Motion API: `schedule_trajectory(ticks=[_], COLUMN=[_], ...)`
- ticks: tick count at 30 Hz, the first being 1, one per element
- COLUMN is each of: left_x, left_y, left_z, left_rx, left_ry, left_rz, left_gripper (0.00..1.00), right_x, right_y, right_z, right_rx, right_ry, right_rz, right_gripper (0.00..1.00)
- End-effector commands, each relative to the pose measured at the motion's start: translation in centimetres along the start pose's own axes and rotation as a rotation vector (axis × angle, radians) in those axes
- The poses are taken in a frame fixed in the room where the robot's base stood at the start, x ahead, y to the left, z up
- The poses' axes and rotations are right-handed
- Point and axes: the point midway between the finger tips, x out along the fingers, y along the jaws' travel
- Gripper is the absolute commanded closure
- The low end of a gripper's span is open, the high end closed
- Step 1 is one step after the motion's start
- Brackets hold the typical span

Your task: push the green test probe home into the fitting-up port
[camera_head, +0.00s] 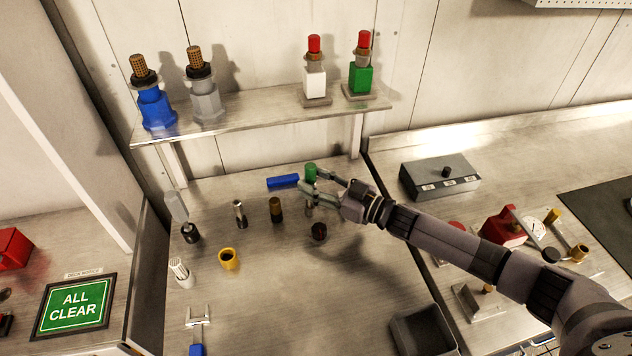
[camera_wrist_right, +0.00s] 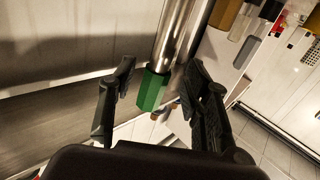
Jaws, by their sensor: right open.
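The green test probe (camera_head: 310,171) shows its green end upward on the bench in front of the shelf. In the right wrist view the probe's green grip (camera_wrist_right: 152,92) lies between the two fingers, with a shiny metal cylinder beyond it. My right gripper (camera_head: 317,184) is open, with its fingers on either side of the probe; I cannot tell whether either touches it. It also shows in the right wrist view (camera_wrist_right: 160,98). I cannot make out the fitting-up port for certain. My left gripper is not in view.
Several small cylinders stand nearby, including a brown one (camera_head: 276,210) and a dark red-topped one (camera_head: 319,232). The shelf (camera_head: 258,119) overhangs behind. A grey control box (camera_head: 440,180) stands right.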

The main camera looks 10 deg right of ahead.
Motion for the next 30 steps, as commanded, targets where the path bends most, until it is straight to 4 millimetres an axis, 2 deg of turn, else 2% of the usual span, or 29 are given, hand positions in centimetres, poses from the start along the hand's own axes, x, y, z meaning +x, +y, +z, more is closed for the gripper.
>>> schedule_trajectory(ticks=[5,8,21,25,30], left_x=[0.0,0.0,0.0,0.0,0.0], left_y=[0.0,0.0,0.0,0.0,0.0], left_z=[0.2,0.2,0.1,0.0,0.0], left_rx=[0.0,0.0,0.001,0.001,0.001], left_ry=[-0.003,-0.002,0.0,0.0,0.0], left_rz=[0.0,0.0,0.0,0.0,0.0], left_gripper=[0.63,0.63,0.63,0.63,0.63], right_x=[-0.3,-1.4,-10.1,-11.5,-12.0], right_y=[0.1,0.0,0.0,0.0,0.0], right_z=[0.1,0.1,0.2,0.1,0.0], right_rx=[0.0,0.0,0.001,0.001,0.0], right_ry=[-0.002,-0.003,-0.004,-0.003,0.0], right_rz=[0.001,0.001,0.0,0.0,0.0], right_gripper=[0.56,0.56,0.56,0.56,0.56])
